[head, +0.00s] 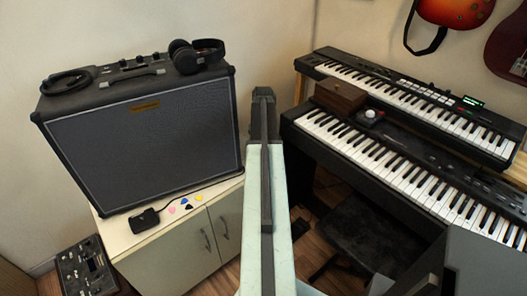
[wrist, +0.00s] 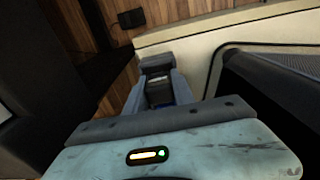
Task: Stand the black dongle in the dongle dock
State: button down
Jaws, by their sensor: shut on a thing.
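My gripper (wrist: 157,85) is shut on a small dark block, the black dongle (wrist: 158,92), in the wrist view. Only part of the dongle shows between the fingers, with a little blue low beside it. In the head view my gripper (head: 263,95) is seen from behind at the end of my raised arm, right of the amplifier, and the dongle is hidden there. A low black box with a cable (head: 145,220) lies on the cabinet's front left corner. It may be the dongle dock, but I cannot tell for certain.
A large amplifier (head: 150,140) fills most of the cream cabinet (head: 160,240), with headphones (head: 197,56) on top. Several coloured picks (head: 186,203) lie on the front strip. Two keyboards (head: 400,165) stand to the right. An effects unit (head: 85,270) is at lower left.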

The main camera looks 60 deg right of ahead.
jog(key=shift+s+a+f+b, duration=0.4)
jog(key=shift+a+f+b, duration=0.15)
jog(key=shift+f+b, duration=0.15)
jog(key=shift+s+r, duration=0.1)
jog(key=c, duration=1.1)
grip_release()
jog(key=shift+o, duration=0.2)
jog(key=shift+w+d+r+p, duration=0.15)
jog(key=shift+r+p, duration=0.25)
jog(key=shift+p, duration=0.2)
jog(key=shift+w+d+r+p, duration=0.1)
jog(key=shift+r+p, duration=0.3)
jog(key=shift+p, duration=0.2)
jog(key=r+p, duration=1)
jog(key=p, duration=0.1)
jog(key=shift+w+d+r, duration=0.2)
jog(key=shift+d+r, duration=0.1)
jog(key=shift+r, duration=0.05)
jog(key=shift+f, duration=0.1)
